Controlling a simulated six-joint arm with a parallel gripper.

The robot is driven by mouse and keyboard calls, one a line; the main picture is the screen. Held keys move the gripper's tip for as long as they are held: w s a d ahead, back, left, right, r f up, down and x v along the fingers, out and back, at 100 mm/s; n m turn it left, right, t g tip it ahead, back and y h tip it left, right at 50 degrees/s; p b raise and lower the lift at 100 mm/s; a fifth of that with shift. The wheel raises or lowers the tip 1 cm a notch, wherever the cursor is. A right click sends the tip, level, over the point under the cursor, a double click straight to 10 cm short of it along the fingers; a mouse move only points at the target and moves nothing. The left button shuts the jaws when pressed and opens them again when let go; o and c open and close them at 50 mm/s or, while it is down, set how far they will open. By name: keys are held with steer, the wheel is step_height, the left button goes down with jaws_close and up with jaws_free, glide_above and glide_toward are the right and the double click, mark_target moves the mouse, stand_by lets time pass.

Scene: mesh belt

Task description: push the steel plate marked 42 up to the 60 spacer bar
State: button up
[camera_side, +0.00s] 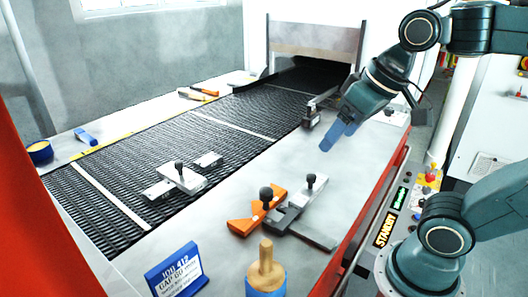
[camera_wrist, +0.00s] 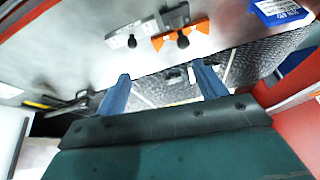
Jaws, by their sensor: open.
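No 42 or 60 mark is legible, so I cannot tell which part is which. A steel piece with a black knob (camera_side: 178,180) lies on the mesh belt, with a small steel block (camera_side: 208,160) close beside it. On the near side ledge, a grey steel piece with a knob (camera_side: 291,217) lies against an orange piece with a knob (camera_side: 243,225); both show in the wrist view, grey (camera_wrist: 127,38) and orange (camera_wrist: 183,34). My gripper (camera_side: 341,134) is open and empty, above the ledge right of the belt. In the wrist view its blue fingers (camera_wrist: 162,86) are spread apart.
The mesh belt (camera_side: 115,170) has pale cross lines and runs into a tunnel (camera_side: 315,42). Another knobbed metal part (camera_side: 311,116) stands at its right edge. A blue sign (camera_side: 175,272) and a wooden-knobbed tool (camera_side: 265,268) are at the front. Orange-handled tools (camera_side: 203,91) lie on the far ledge.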

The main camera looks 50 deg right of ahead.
steer(key=w+r+m+g, duration=0.1)
steer(key=w+r+m, duration=0.35)
steer(key=w, duration=0.75)
steer(key=m+g, duration=0.4)
steer(key=m, duration=0.8)
glide_above(208, 159)
step_height(208, 159, down, 12)
steer(key=shift+r, duration=0.2)
steer(key=shift+f, duration=0.15)
steer(key=shift+f, duration=6.75)
